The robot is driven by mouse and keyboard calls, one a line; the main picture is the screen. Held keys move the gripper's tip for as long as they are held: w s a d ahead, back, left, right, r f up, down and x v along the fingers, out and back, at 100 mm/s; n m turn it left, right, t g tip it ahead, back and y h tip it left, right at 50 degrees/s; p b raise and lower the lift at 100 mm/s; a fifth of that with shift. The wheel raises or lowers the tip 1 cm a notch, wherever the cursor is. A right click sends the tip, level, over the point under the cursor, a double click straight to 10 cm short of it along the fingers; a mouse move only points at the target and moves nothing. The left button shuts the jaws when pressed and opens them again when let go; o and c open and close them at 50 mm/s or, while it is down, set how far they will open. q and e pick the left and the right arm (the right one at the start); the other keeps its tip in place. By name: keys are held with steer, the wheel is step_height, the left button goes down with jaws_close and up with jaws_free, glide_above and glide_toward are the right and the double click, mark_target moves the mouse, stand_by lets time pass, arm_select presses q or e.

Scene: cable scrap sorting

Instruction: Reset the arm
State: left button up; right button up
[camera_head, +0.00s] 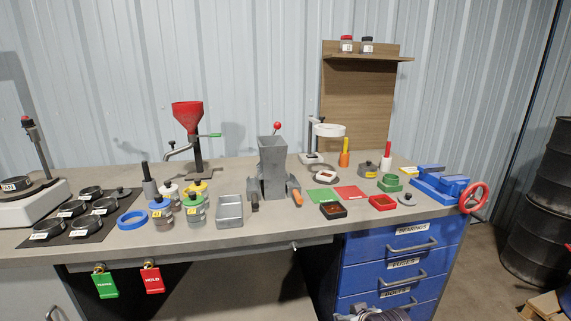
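A dark grey mechanical part (378,314) shows at the bottom edge, in front of the blue drawers. It looks like the top of my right gripper, cut off by the frame. Its fingers are not clearly visible, so I cannot tell whether it is open or shut, or whether it holds anything. My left gripper and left arm are not in view. No arm reaches over the workbench (300,225).
The bench carries a red-funnel grinder (188,118), a grey hopper machine (272,165), lidded jars (195,210), a metal tray (230,211) and a blue vise (440,185). Blue drawers (400,250) stand below right. Dark barrels (540,225) stand at far right.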

arm_select(q)
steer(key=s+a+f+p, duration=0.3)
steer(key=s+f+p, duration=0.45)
steer(key=p, duration=1.05)
arm_select(e)
steer(key=s+d+f+g, duration=0.3)
steer(key=s+f+g, duration=0.3)
steer(key=s+f, duration=2)
arm_select(q)
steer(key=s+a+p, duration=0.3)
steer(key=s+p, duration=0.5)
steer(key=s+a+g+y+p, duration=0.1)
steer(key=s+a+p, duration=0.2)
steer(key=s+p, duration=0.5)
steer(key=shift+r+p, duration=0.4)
steer(key=shift+p, duration=0.15)
arm_select(e)
steer(key=s+d+r, duration=0.1)
steer(key=s+d, duration=0.2)
steer(key=s, duration=0.6)
steer(key=s+d+r+h, duration=0.1)
steer(key=s+d, duration=0.2)
steer(key=s, duration=0.6)
steer(key=shift+r+m+g, duration=0.15)
steer(key=shift+m+g, duration=0.15)
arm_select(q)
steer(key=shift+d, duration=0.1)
